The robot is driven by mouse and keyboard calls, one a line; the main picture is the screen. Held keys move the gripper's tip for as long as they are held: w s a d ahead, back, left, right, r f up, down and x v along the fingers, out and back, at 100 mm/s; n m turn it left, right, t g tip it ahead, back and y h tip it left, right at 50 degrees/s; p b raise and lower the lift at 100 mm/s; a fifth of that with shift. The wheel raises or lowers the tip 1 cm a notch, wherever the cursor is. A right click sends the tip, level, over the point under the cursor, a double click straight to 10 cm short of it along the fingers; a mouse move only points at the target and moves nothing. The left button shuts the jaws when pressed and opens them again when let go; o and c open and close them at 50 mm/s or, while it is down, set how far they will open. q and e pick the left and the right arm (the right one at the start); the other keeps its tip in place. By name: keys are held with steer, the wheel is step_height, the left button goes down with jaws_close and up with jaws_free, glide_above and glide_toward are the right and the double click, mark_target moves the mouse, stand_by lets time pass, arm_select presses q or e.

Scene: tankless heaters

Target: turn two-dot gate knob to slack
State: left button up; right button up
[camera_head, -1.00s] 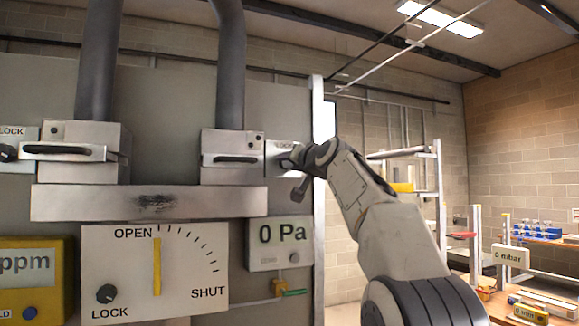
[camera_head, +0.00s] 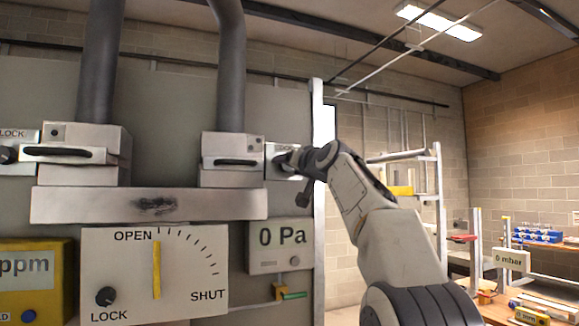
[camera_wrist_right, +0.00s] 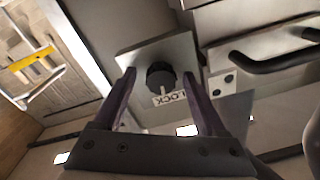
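The two-dot gate (camera_head: 233,145) is the right metal box under a grey pipe, with two small dots on its face. Its black knob (camera_wrist_right: 160,76) sits on a square plate (camera_wrist_right: 140,58) beside the box, above a LOCK label in the right wrist view. A pale mark on the knob's edge faces that label. My right gripper (camera_wrist_right: 159,73) is open, with one fingertip on each side of the knob and visible gaps between. In the head view my right gripper (camera_head: 286,161) covers the knob and most of the plate. My left gripper is not in view.
A one-dot gate (camera_head: 80,140) with its own LOCK plate is at left. Below are an OPEN–SHUT dial panel (camera_head: 190,270), a 0 Pa gauge (camera_head: 280,243) and a yellow ppm meter (camera_head: 40,262). Gate handles protrude. Shelves stand right, beyond the panel edge (camera_head: 317,200).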

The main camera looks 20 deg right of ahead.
steer(key=shift+r, duration=0.1)
steer(key=s+b, duration=0.6)
steer(key=s, duration=0.4)
steer(key=shift+s+d+f, duration=0.25)
steer(key=shift+d+f, duration=0.05)
